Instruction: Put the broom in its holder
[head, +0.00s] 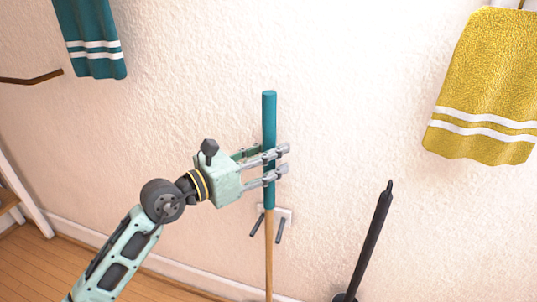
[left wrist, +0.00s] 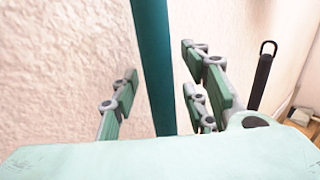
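The broom stands upright by the wall, with a teal upper handle (head: 269,120) and a wooden lower shaft (head: 268,260); its lower end is out of view. The holder, a small white plate (head: 287,213) with two dark prongs, is on the wall, and the shaft passes between the prongs in the head view. My left gripper (head: 272,165) is around the teal handle just above the holder. In the left wrist view the teal handle (left wrist: 155,60) runs between the spread fingers, with gaps on both sides. My right gripper is out of view.
A black stick-like handle (head: 370,240) stands right of the broom. A teal towel (head: 92,40) hangs at upper left and a yellow towel (head: 487,85) at upper right. A brown bar (head: 30,80) sticks out at left. Wooden floor (head: 50,265) shows at lower left.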

